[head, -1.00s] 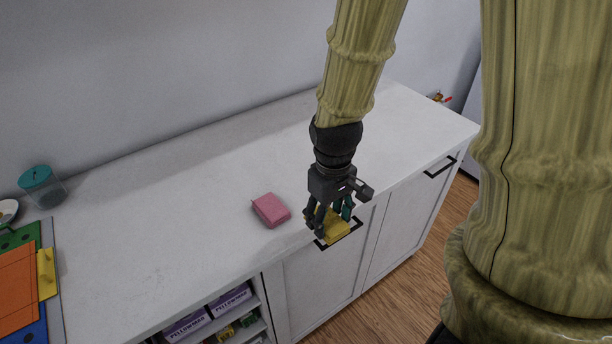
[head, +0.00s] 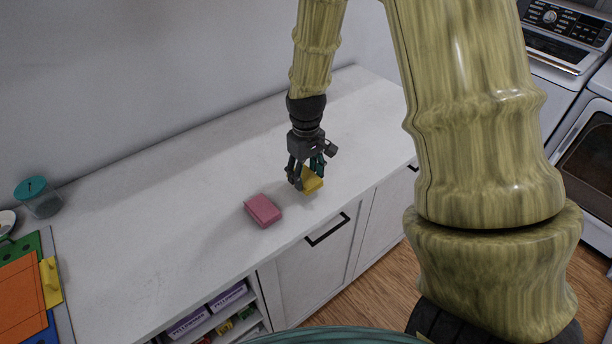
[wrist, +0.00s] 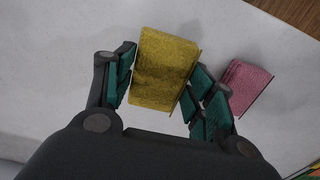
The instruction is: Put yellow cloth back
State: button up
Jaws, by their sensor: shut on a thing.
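The yellow cloth (head: 312,180) is a small folded block, held at a tilt between the fingers of my gripper (head: 305,172) over the white counter. In the wrist view the yellow cloth (wrist: 165,70) sits between the two teal-padded fingers of my gripper (wrist: 158,90), which is shut on it. I cannot tell whether its lower edge touches the counter. A similar pink folded cloth (head: 263,210) lies on the counter to the left of my gripper; the pink cloth (wrist: 244,86) also shows right of the fingers in the wrist view.
The white counter (head: 160,230) is mostly clear. A board with green, orange and blue panels and a yellow piece (head: 50,280) lies at the left, near a teal-lidded jar (head: 38,198). Open shelves with purple boxes (head: 190,322) are below. A washer (head: 565,45) stands at the right.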

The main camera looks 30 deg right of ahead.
aim_at(306, 175)
jog(key=shift+w+d, duration=0.15)
jog(key=shift+w, duration=0.15)
jog(key=shift+f+p, duration=0.8)
jog(key=shift+f, duration=1)
jog(key=o, duration=0.9)
jog(key=shift+r, duration=0.15)
jog(key=shift+r+b, duration=1.7)
jog(key=shift+r, duration=4.2)
